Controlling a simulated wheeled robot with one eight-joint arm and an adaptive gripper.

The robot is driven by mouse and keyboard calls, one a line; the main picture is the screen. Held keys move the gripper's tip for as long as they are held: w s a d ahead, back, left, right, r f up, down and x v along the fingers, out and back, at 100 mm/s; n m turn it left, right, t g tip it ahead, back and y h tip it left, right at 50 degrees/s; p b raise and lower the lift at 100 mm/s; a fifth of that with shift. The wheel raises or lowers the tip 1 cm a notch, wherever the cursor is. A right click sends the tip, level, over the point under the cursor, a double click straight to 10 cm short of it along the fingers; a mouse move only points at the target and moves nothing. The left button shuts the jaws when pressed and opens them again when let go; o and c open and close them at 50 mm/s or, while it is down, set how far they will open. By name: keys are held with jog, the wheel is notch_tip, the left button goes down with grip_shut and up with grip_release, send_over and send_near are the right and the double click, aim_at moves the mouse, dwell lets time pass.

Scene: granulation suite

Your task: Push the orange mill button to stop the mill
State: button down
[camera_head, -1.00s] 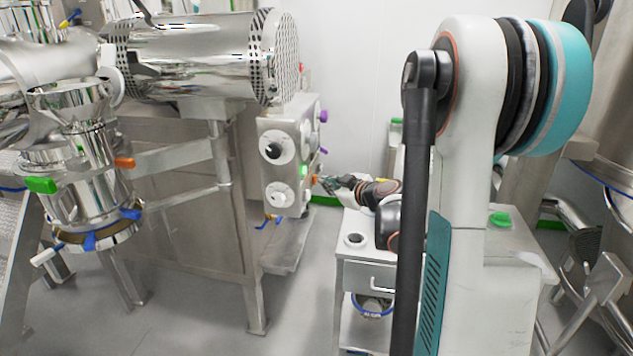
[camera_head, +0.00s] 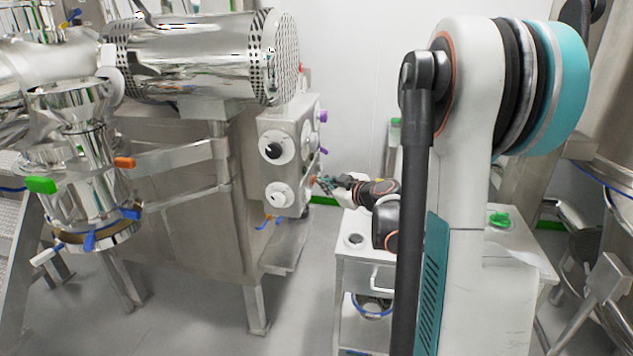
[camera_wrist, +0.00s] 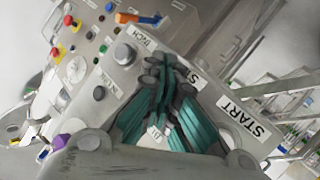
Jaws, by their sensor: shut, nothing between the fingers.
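The metal control panel (camera_head: 284,170) stands at the end of the machine in the head view, its right side facing my gripper (camera_head: 322,181). My gripper's tip is at or very close to that side; contact cannot be told. In the wrist view, my gripper (camera_wrist: 167,68) is shut and empty, its teal and grey fingers in front of the panel face. Labels reading INCH and START (camera_wrist: 243,114) show beside the fingers, and another label beginning ST is partly covered. I cannot make out the orange mill button for certain; the fingers hide part of the panel.
An orange handle with a blue part (camera_wrist: 138,18), red buttons (camera_wrist: 58,52) and a purple knob (camera_wrist: 60,144) show in the wrist view. A white cabinet (camera_head: 357,262) stands below my arm. Open floor lies between it and the machine.

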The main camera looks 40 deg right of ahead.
dwell(0.6)
jog(key=shift+s+d, duration=0.5)
jog(key=shift+s, duration=0.1)
jog(key=shift+s+d, duration=1.65)
jog(key=shift+s, duration=0.3)
